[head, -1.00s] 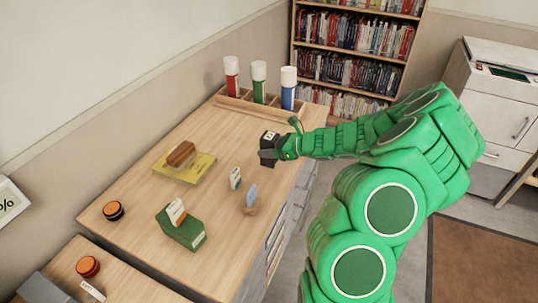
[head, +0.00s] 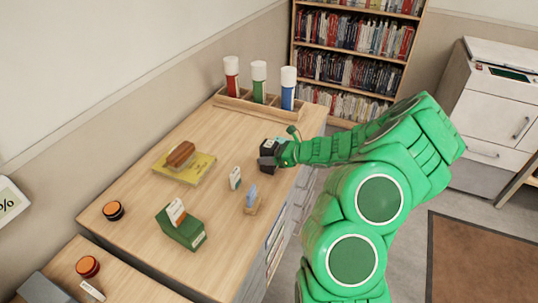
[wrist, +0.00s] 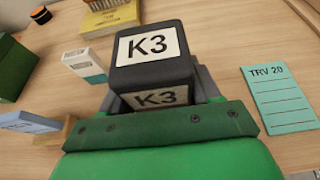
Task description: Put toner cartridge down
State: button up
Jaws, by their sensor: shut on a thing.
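The toner cartridge (head: 269,148) is a black block with white K3 labels; the labels show clearly in the wrist view (wrist: 153,47). My gripper (head: 270,163) is shut on it over the right side of the wooden desk (head: 215,140). The cartridge is upright and close to the desktop; I cannot tell whether its base touches the wood. Its lower part is hidden by my gripper. A teal card marked TRV 20 (wrist: 278,98) lies flat on the desk to the right of the cartridge in the wrist view.
A small white-and-green box (head: 235,178) and a blue card in a wooden holder (head: 252,209) stand nearby. A yellow book (head: 199,171), a green box (head: 183,231) and a wooden rack (head: 232,106) with coloured tubes are farther off. Bare wood lies between the book and rack.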

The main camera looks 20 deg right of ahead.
jog(key=o, duration=1.3)
jog(key=shift+f, duration=0.1)
jog(key=shift+s+d+r, duration=0.1)
jog(key=shift+r, duration=0.1)
jog(key=v, duration=1.2)
jog(key=s+a+r+n+g, duration=0.3)
jog(key=s+a+r+n, duration=0.15)
jog(key=a, duration=0.35)
jog(key=s+a+r+n+g, duration=0.3)
jog(key=a+r+n, duration=0.15)
jog(key=a, duration=0.35)
jog(key=s+a+r+n+g, duration=0.2)
jog(key=s+a+r+n, duration=0.2)
jog(key=a+n, duration=0.25)
jog(key=s+a+r+n+g+h, duration=0.1)
jog(key=s+a+n+g+h, duration=0.15)
jog(key=s, duration=0.45)
jog(key=s+a+r+n+g+h, duration=0.1)
jog(key=s+a+n+h, duration=0.1)
jog(key=s+n, duration=0.35)
jog(key=s+d+r+n+h, duration=0.2)
jog(key=s+d+h, duration=0.3)
jog(key=s, duration=0.8)
jog(key=shift+s+d+n, duration=0.35)
jog(key=shift+d+n, duration=0.25)
jog(key=shift+n, duration=0.15)
